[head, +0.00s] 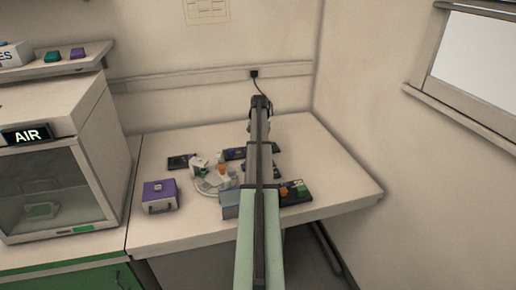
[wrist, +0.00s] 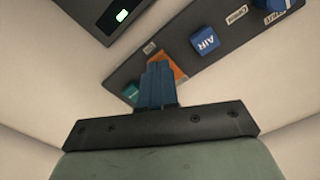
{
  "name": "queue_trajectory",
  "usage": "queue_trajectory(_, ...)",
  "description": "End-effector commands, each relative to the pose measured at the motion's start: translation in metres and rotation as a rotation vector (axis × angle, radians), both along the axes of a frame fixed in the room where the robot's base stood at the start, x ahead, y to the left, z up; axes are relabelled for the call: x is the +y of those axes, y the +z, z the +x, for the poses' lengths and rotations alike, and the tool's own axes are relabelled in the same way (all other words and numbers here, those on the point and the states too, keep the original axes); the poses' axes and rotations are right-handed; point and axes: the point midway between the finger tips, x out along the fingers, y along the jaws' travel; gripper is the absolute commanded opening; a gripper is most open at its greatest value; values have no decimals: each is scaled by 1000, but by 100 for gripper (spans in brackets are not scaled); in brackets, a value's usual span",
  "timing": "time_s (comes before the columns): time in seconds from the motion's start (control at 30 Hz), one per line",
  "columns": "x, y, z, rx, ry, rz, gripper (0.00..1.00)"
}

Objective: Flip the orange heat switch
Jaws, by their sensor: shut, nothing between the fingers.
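The orange heat switch (wrist: 178,65) is on a dark control panel (wrist: 228,28) in the wrist view. It is partly hidden behind the blue fingers of my gripper (wrist: 158,68). My gripper is shut and empty, with its fingertips over or beside the orange switch; I cannot tell whether they touch it. The switch's tilt is unclear. In the head view my arm blocks much of the panel area, and I cannot make out the fingers there.
Another blue switch (wrist: 280,4) is farther right. A dark box with a green light (wrist: 121,16) is nearby. A purple box (head: 160,196) and white round equipment (head: 207,181) stand on the table.

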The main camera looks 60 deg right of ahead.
Motion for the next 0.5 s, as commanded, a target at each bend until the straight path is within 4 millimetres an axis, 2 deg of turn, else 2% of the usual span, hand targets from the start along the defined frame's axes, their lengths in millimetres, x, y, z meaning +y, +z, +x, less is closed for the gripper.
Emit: queue_trajectory(0.5, 0, -7, 0, 0, 0, 0, 0)
